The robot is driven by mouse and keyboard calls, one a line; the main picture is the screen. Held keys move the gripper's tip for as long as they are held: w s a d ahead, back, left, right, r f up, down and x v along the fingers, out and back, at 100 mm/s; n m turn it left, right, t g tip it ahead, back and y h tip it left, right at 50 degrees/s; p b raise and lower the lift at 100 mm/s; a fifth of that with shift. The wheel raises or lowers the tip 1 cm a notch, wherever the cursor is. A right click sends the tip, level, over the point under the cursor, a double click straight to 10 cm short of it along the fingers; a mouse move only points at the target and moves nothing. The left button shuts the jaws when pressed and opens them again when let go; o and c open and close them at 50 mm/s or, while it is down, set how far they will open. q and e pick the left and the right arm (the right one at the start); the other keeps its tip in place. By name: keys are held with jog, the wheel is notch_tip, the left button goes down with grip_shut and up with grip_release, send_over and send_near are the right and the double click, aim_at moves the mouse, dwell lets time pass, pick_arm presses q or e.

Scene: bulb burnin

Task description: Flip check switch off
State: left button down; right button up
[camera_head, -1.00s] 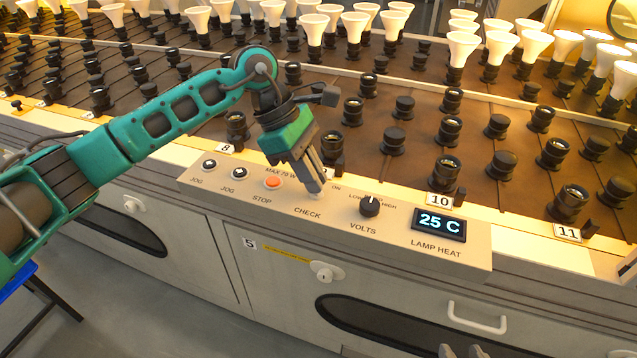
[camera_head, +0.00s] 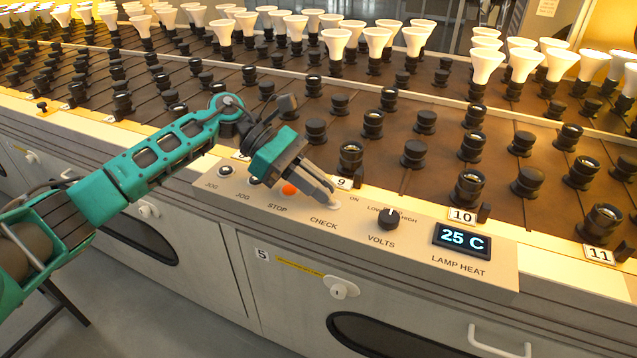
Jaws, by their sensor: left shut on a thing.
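The control panel (camera_head: 470,265) is a pale strip along the machine's front edge. My left gripper (camera_head: 332,203) comes in from the left, slanting down to the right, with its fingertips at the CHECK label (camera_head: 323,223). The fingers are shut on the check switch, which they mostly hide. A small pale bit shows at the fingertips. Whether the switch is on or off cannot be told. The ON marking (camera_head: 355,199) is visible just right of the fingers. My right gripper is not in view.
The orange STOP button (camera_head: 289,188) lies just left of the fingers, partly under the gripper. The black VOLTS knob (camera_head: 388,218) and the lamp heat display (camera_head: 462,240), reading 25 C, are to the right. Black sockets and white bulbs fill the deck behind.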

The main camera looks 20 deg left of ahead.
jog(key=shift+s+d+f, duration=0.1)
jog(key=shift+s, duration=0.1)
pick_arm(q)
jog(key=c, duration=1.2)
grip_release()
jog(key=shift+a, duration=0.1)
jog(key=p+v, duration=0.1)
jog(key=v, duration=1)
jog(key=shift+a+r+p, duration=0.1)
jog(key=shift+a+p, duration=0.15)
jog(key=shift+p, duration=0.05)
jog(key=shift+a+r, duration=0.25)
jog(key=shift+a, duration=0.3)
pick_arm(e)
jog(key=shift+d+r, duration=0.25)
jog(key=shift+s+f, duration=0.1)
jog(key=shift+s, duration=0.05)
pick_arm(q)
jog(key=shift+s, duration=0.1)
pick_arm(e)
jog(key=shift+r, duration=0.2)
